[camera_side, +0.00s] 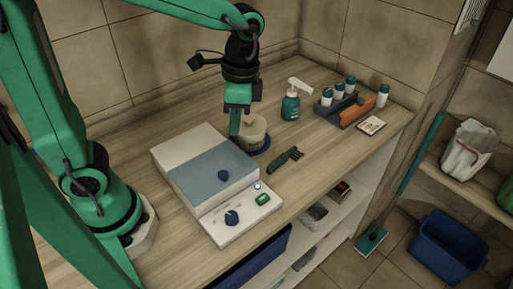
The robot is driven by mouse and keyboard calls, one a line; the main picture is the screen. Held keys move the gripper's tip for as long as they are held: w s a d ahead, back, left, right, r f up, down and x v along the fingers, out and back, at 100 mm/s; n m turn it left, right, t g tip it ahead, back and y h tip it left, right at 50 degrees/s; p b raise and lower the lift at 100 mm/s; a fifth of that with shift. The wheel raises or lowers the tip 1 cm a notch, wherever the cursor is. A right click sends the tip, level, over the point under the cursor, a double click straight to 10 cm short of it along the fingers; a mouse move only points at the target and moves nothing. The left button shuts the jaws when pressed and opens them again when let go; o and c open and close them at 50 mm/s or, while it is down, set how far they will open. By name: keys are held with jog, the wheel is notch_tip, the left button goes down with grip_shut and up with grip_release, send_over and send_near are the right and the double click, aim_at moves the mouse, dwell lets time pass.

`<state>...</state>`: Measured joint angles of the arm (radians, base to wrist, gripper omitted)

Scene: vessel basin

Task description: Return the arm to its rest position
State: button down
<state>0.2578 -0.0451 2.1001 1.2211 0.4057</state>
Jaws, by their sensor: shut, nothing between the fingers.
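My gripper (234,124) points down over the wooden counter (330,150), at the end of my raised green arm. Its fingers look shut, with nothing seen between them. It is just behind the grey and white lidded device (205,165).
A dark green tool (287,159) lies in front of the vessel. A card (371,125) lies near the right edge. The counter's front right is clear.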

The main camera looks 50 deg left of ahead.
jog(key=s+a+r+n+t, duration=0.5)
jog(key=s+a+n+t, duration=0.1)
jog(key=a+n+t, duration=0.1)
jog(key=shift+s+a+n, duration=0.3)
jog(key=shift+s+a, duration=0.05)
